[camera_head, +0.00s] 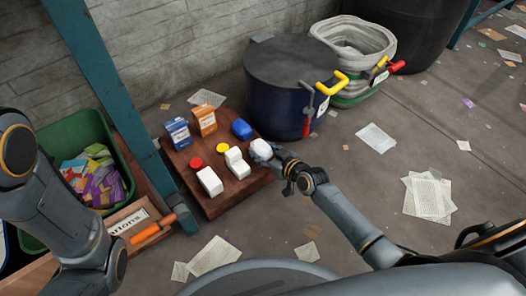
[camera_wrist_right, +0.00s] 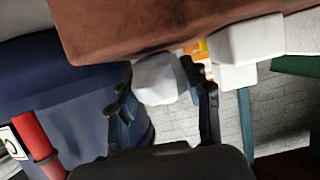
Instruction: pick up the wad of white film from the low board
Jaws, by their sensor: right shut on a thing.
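The wad of white film (camera_head: 260,149) is a small white lump at the right edge of the low brown board (camera_head: 226,193). My right gripper (camera_head: 270,155) is shut on it, reaching in from the right. In the right wrist view the wad (camera_wrist_right: 155,80) sits between the two dark fingers (camera_wrist_right: 162,92), with the board's brown surface (camera_wrist_right: 150,30) close by. I cannot tell whether the wad still touches the board. My left arm shows at the left, but its gripper is out of frame.
A dark blue drum (camera_head: 280,110) stands close behind. A green bin (camera_head: 82,130) and teal post (camera_head: 110,80) are left. Paper litters the floor.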

